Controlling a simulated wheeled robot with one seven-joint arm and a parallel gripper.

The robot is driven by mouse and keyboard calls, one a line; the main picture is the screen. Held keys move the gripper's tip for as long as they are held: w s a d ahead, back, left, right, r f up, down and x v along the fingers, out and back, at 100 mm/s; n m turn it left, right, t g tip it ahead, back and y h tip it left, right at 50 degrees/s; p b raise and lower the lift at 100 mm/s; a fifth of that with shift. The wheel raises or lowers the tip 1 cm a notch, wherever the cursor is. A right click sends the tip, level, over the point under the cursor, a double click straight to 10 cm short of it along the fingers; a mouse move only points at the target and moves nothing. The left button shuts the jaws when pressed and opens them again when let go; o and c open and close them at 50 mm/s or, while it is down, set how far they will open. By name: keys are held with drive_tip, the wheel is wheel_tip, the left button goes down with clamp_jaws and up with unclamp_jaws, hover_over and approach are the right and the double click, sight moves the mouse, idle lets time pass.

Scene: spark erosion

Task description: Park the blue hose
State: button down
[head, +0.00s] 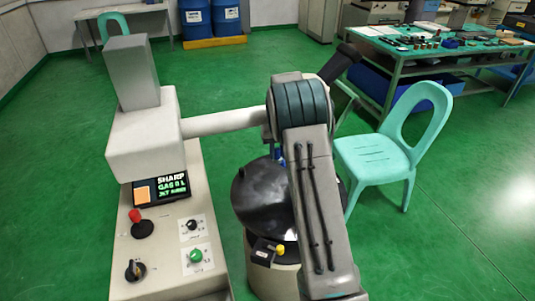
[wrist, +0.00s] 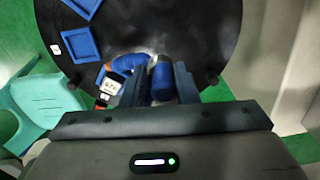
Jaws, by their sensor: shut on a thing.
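The blue hose (wrist: 163,78) shows in the wrist view between the two dark fingers of my gripper (wrist: 158,84). The gripper is shut on it. A curved blue piece (wrist: 128,62) bends off to the left of the fingers; I cannot tell whether it joins the held part. In the head view a small bit of blue (head: 279,153) shows beside my arm, above the black round top (head: 262,195). My arm hides the fingers and most of the hose there. No clear parking place for the hose is visible.
The black round top also fills much of the wrist view (wrist: 210,30), with blue square pieces (wrist: 82,45) on it. A machine with a control panel (head: 165,225) stands left of it. A mint chair (head: 385,155) stands right.

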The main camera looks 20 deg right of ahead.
drive_tip(key=shift+w+r, duration=0.15)
drive_tip(key=shift+w, duration=0.05)
idle(0.3)
drive_tip(key=c, duration=1.3)
unclamp_jaws()
drive_tip(key=shift+o, duration=0.2)
drive_tip(key=shift+s, duration=0.1)
wheel_tip(320, 180, up, 14)
drive_tip(key=shift+b, duration=0.4)
